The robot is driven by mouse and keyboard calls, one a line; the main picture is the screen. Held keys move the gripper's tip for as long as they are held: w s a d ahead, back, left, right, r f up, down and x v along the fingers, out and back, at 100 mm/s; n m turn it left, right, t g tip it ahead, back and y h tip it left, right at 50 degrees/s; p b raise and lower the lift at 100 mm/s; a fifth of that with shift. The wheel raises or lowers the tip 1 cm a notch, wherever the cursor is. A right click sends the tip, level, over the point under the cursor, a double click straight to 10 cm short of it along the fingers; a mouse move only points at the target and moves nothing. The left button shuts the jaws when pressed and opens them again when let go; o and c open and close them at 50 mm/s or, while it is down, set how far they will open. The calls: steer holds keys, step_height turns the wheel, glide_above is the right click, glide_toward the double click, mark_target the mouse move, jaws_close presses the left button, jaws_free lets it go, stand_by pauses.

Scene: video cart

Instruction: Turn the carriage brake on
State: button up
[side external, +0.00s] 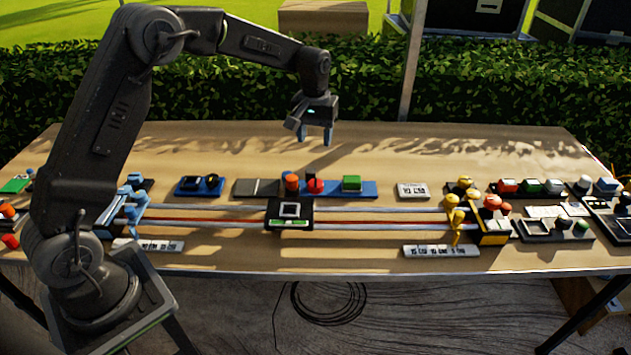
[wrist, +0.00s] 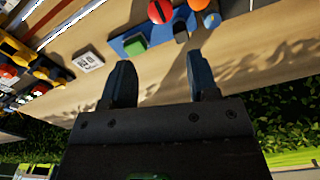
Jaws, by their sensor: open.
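The dark carriage (side external: 289,214) sits on the long rails near the middle of the table. It has a white-framed square on top and a green mark on its front. I cannot tell which part is the carriage brake. My gripper (side external: 316,136) hangs above the back of the table, apart from everything, behind and above the carriage. In the wrist view its two fingers (wrist: 160,65) are apart with nothing between them.
Yellow-topped posts (side external: 452,202) stand at the rails' right end, blue ones (side external: 134,198) at the left. The table's back (side external: 420,145) is clear.

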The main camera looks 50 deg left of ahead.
mark_target(315, 183)
steer(key=f, duration=1.4)
steer(key=shift+w+a+f, duration=0.1)
steer(key=shift+w+f, duration=0.1)
steer(key=shift+f, duration=0.1)
steer(key=c, duration=0.6)
